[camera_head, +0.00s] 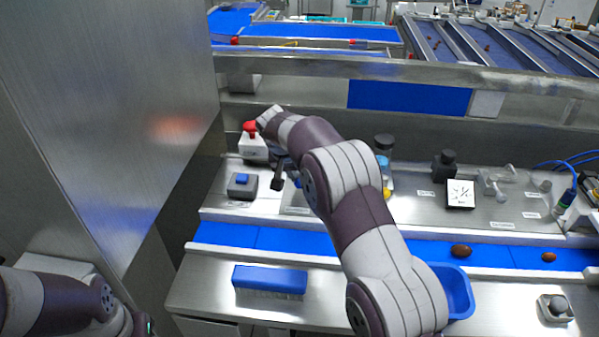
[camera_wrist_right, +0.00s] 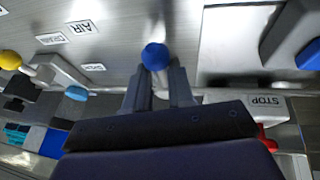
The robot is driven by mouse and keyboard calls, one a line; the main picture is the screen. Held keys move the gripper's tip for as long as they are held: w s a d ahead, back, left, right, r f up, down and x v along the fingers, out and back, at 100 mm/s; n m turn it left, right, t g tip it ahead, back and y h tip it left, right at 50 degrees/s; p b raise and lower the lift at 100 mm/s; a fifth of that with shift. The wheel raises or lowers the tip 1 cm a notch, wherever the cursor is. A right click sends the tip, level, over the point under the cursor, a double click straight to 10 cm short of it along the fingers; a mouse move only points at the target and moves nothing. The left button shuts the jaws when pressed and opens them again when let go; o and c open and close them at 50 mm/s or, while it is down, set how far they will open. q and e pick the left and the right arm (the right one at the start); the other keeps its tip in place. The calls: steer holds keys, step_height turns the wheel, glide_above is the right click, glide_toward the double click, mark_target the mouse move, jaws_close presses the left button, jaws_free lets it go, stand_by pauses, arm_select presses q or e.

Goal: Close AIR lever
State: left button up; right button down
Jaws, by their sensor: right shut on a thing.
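In the right wrist view, a blue ball knob (camera_wrist_right: 155,56) sits between the fingertips of my right gripper (camera_wrist_right: 158,75), which is shut on it. A label reading AIR (camera_wrist_right: 84,27) is on the steel panel to the left of the knob. The lever's shaft is hardly visible behind the knob and fingers. In the head view, my right gripper (camera_head: 283,178) is low over the steel panel, and my own arm hides part of the area. My left arm shows only at the lower left; its gripper is out of frame.
A red stop button (camera_head: 250,128) and a box with a blue button (camera_head: 242,184) stand left of my right gripper. A yellow knob (camera_wrist_right: 10,60) is at the wrist view's left. A blue belt (camera_head: 500,253) with brown dates and a blue tray (camera_head: 459,292) lie in front.

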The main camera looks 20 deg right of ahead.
steer(key=c, duration=1.1)
jaws_free()
steer(key=shift+s+a+f, duration=0.1)
steer(key=shift+s+f, duration=0.2)
steer(key=shift+f, duration=0.3)
steer(key=shift+o, duration=1)
steer(key=shift+r, duration=0.15)
steer(key=shift+a+r, duration=0.15)
steer(key=shift+r, duration=0.1)
steer(key=p+v, duration=0.9)
steer(key=v, duration=0.3)
steer(key=shift+r, duration=0.35)
steer(key=shift+a, duration=0.1)
